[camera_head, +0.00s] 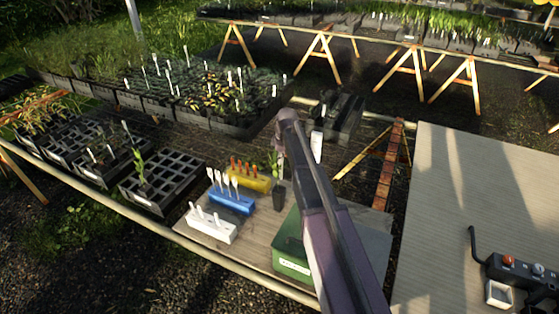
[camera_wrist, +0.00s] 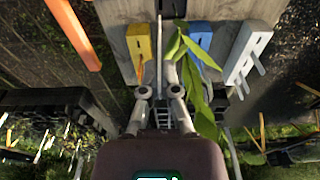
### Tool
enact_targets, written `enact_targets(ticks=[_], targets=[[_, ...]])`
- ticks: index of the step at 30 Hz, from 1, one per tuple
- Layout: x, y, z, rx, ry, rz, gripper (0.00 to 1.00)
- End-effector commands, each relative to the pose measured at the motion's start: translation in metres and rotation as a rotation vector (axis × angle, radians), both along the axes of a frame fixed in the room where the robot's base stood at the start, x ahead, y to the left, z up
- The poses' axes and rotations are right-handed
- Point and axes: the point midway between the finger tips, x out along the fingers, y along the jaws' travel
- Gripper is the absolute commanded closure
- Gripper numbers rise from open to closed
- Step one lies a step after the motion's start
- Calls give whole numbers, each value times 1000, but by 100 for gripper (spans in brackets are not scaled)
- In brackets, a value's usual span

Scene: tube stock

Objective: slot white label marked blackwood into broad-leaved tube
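A dark tube (camera_head: 279,198) with a leafy green seedling stands on the bench, beside the label blocks. Its broad leaves (camera_wrist: 204,112) reach close to the camera in the wrist view, right of my gripper. White labels stand in a white block (camera_head: 213,232) and a blue block (camera_head: 231,204). Their writing is too small to read, so I cannot pick out blackwood. My gripper (camera_wrist: 161,62) points toward the bench near the seedling, its fingers close together. In the head view my arm hides the gripper.
A yellow block (camera_head: 257,184) holds orange-red labels. A green box (camera_head: 290,257) stands at the bench front, partly behind my arm. A black cell tray (camera_head: 163,188) with another green seedling lies left, with several plant trays behind. A grey table (camera_head: 470,190) at right is mostly clear.

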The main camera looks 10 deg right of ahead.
Motion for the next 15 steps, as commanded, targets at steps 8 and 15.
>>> enact_targets(ticks=[8,15], targets=[[0,4,-1,0,0,4,100],[0,4,-6,0,0,5,100]])
